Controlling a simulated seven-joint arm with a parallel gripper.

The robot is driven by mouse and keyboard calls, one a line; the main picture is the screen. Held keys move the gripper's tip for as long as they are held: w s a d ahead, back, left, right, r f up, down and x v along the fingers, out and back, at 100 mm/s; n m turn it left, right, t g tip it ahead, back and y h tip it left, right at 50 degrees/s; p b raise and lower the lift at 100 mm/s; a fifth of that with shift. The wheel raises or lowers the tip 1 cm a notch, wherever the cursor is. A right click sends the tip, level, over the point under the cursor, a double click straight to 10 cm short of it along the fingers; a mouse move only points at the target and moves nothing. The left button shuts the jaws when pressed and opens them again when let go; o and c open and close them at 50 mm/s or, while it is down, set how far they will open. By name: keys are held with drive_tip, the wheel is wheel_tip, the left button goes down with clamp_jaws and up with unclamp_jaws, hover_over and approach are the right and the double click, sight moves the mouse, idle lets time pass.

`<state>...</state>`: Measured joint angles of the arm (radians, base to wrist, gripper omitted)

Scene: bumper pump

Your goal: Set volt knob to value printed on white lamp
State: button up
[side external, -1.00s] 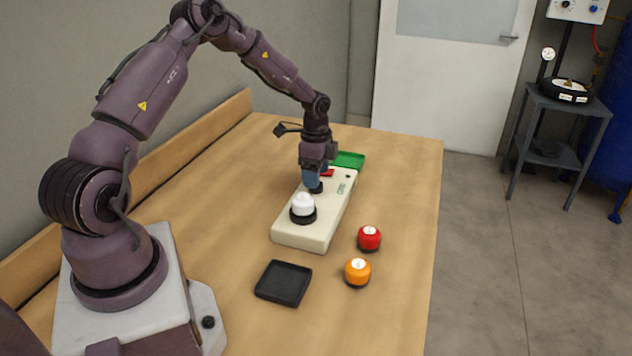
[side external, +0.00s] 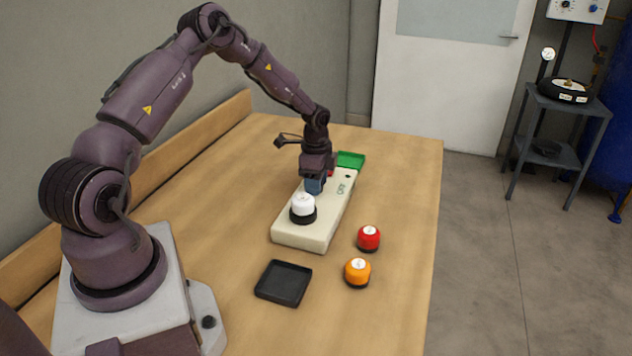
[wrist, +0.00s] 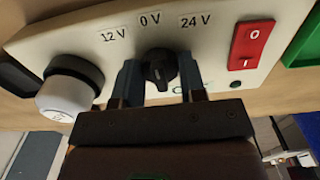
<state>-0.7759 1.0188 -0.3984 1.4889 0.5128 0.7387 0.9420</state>
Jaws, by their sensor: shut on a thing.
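The black volt knob (wrist: 160,68) sits on the cream pump panel (side external: 290,234), below the printed labels 12 V, 0 V and 24 V. Its exact pointing direction is hard to read. My gripper (wrist: 160,82) is shut on the knob, with one blue finger at each side. In the side view my gripper (side external: 314,188) is low over the panel and hides the knob. The white lamp (side external: 303,203) stands on a black base at the panel's near end. It also shows in the wrist view (wrist: 68,92), with small print too blurred to read.
A red rocker switch (wrist: 252,45) and a green tray (side external: 350,160) lie beyond the knob. A red lamp (side external: 368,238), an orange lamp (side external: 357,272) and an empty black tray (side external: 284,283) are on the wooden table around the panel's near end.

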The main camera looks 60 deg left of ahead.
drive_tip(key=shift+n, duration=0.3)
drive_tip(key=n, duration=0.3)
drive_tip(key=shift+n, duration=2.6)
drive_tip(key=o, duration=0.9)
drive_tip(key=shift+o, duration=0.2)
drive_tip(key=shift+r, duration=0.15)
wheel_tip(320, 180, up, 13)
